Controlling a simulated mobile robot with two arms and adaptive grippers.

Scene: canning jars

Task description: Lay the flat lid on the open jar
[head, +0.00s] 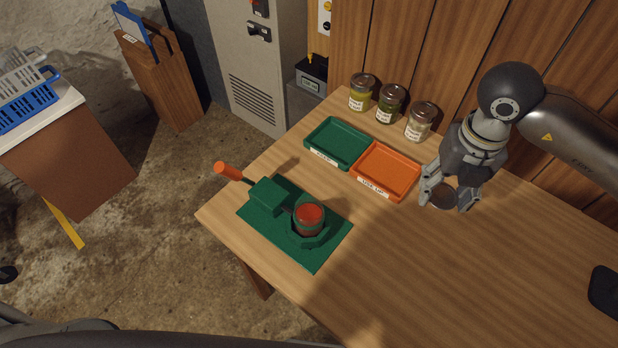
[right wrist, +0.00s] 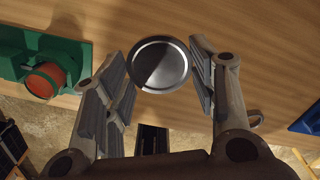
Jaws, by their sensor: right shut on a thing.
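The open jar (head: 309,217) with red contents stands upright in a green fixture (head: 257,222) on the wooden table. It also shows at the left of the right wrist view (right wrist: 45,78). The flat lid (head: 445,196) is a dark, thin disc in the head view and a grey metal disc in the right wrist view (right wrist: 160,65). My right gripper (head: 451,200) is shut on the lid, with a finger at either side of it, to the right of the jar and apart from it. How high the lid is above the table is hard to tell. My left gripper is not in view.
A green tray (head: 340,122) and an orange tray (head: 411,168) lie behind the fixture. Several filled, lidded jars (head: 390,104) stand along the back edge. An orange-handled lever (head: 229,171) sticks out left of the fixture. The table's front middle is clear.

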